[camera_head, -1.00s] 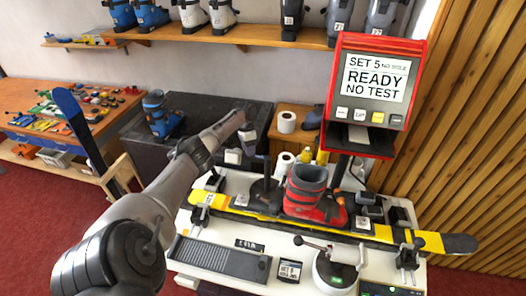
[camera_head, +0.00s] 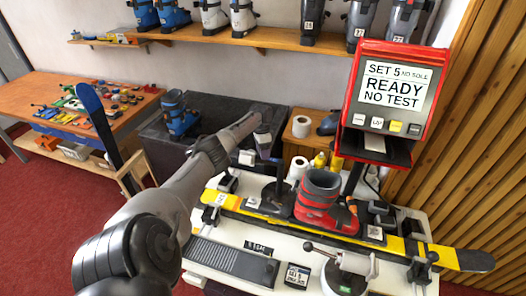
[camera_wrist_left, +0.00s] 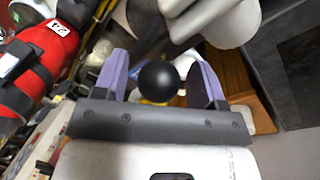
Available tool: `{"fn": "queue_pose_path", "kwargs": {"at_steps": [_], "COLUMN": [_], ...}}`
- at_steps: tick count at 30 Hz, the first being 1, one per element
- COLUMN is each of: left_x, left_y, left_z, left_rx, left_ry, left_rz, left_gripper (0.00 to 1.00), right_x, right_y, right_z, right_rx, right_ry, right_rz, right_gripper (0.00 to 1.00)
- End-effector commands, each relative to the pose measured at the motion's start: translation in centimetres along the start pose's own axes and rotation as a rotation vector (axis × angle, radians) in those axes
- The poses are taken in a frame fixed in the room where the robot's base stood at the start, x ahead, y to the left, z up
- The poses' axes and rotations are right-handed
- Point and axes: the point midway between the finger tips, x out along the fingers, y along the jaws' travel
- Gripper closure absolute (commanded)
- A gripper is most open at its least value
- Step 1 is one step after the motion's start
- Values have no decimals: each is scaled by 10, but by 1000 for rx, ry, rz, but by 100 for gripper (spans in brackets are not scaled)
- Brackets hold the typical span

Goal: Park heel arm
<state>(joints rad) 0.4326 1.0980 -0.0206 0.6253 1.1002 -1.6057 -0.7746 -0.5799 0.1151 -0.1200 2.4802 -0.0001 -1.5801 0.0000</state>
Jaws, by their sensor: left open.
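My left gripper (camera_wrist_left: 165,85) is open in the left wrist view, its two purple fingers on either side of a black ball knob (camera_wrist_left: 158,80). Gaps show between the knob and both fingers. In the head view my left gripper (camera_head: 268,148) is over the dark upright heel arm (camera_head: 280,178), behind the red boot (camera_head: 318,200). The knob cannot be made out clearly there. The boot stands on a yellow ski (camera_head: 262,218) across the white bench. The red-framed tester screen (camera_head: 392,88) reads "READY NO TEST". My right gripper is not in view.
White paper rolls (camera_head: 298,168) and yellow bottles stand behind the boot. A black clamp (camera_head: 420,265) holds the ski's right part. A round white device with a lever (camera_head: 345,272) is at the front. A wooden slatted wall closes the right side.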

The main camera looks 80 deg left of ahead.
Motion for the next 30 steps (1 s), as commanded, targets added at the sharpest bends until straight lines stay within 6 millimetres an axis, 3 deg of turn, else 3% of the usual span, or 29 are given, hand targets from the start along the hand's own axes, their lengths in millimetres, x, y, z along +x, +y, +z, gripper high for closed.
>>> {"fn": "queue_pose_path", "kwargs": {"at_steps": [8, 24, 30], "left_x": [-9, -109, -128], "left_y": [-1, -1, 0], "left_z": [0, -1, -1], "left_rx": [0, -1, 1], "left_ry": [2, 5, 3], "left_rz": [-1, -1, -1], "left_gripper": [36, 36, 36], "right_x": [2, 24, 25], "right_y": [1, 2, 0], "right_z": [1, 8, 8], "right_rx": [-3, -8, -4], "right_ry": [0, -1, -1], "right_rz": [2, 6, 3], "right_gripper": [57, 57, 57]}}
